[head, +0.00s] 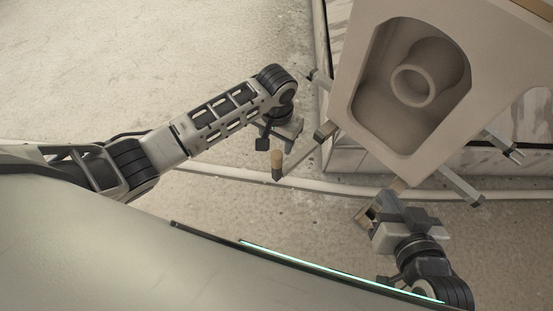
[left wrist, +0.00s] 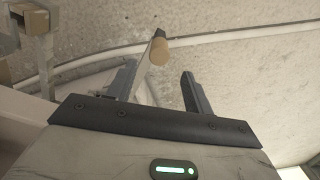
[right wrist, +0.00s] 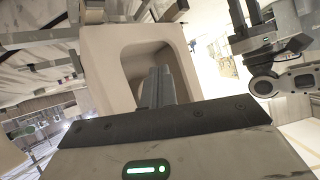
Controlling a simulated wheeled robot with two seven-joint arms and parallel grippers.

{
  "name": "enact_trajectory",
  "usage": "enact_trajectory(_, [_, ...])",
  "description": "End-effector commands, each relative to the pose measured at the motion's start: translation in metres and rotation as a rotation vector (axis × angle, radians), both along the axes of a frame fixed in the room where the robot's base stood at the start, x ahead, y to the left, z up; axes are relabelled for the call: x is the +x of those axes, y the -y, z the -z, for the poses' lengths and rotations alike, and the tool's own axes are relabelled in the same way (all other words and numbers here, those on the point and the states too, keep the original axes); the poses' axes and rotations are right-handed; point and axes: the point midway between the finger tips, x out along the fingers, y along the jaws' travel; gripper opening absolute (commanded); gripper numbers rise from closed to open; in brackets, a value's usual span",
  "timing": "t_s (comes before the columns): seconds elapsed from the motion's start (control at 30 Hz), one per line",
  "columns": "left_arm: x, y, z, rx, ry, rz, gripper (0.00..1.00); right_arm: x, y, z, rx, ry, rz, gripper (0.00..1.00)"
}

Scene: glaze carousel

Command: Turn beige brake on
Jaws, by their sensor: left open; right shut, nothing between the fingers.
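A short lever with a tan cylindrical knob (head: 277,165), apparently the beige brake, sticks out from the lower left of the large beige housing (head: 345,100). My left gripper (head: 277,146) is open just above the knob in the head view. In the left wrist view the knob (left wrist: 159,52) lies in line with the gap between the open fingers (left wrist: 159,75), near or beyond their tips; I cannot tell whether they touch it. My right gripper (head: 372,212) is shut and empty below the housing; its closed fingers show in the right wrist view (right wrist: 160,85).
The housing has a wide opening with a round tube (head: 412,85) inside. Grey bars (head: 460,186) stick out from its lower right side. A pale curved rail (head: 235,177) crosses the floor below. Open floor (head: 130,60) lies to the left.

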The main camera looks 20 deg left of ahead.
Motion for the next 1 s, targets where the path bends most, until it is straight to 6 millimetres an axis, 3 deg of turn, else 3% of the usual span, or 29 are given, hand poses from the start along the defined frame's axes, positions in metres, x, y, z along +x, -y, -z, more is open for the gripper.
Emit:
enact_trajectory(0.1, [-0.001,0.000,0.032,0.001,-0.003,0.001,0.52,0.002,0.000,0.004,0.001,0.019,-0.001,0.00])
enact_trajectory(0.4, [0.000,0.000,0.087,0.000,0.000,0.002,0.52,0.001,-0.001,0.011,-0.002,0.039,-0.009,0.00])
enact_trajectory(0.6, [0.000,0.001,0.101,-0.002,0.003,0.002,0.52,-0.002,-0.001,0.015,-0.007,0.036,-0.016,0.00])
enact_trajectory(0.9, [0.000,0.001,0.102,-0.002,0.003,0.003,0.52,-0.003,-0.002,0.012,-0.007,0.040,-0.019,0.00])
enact_trajectory(0.93, [0.000,0.001,0.102,-0.002,0.003,0.003,0.49,-0.003,-0.002,0.012,-0.007,0.040,-0.019,0.00])
enact_trajectory(1.0, [0.000,0.001,0.102,-0.002,0.003,0.003,0.29,-0.003,-0.002,0.012,-0.007,0.040,-0.019,0.00])
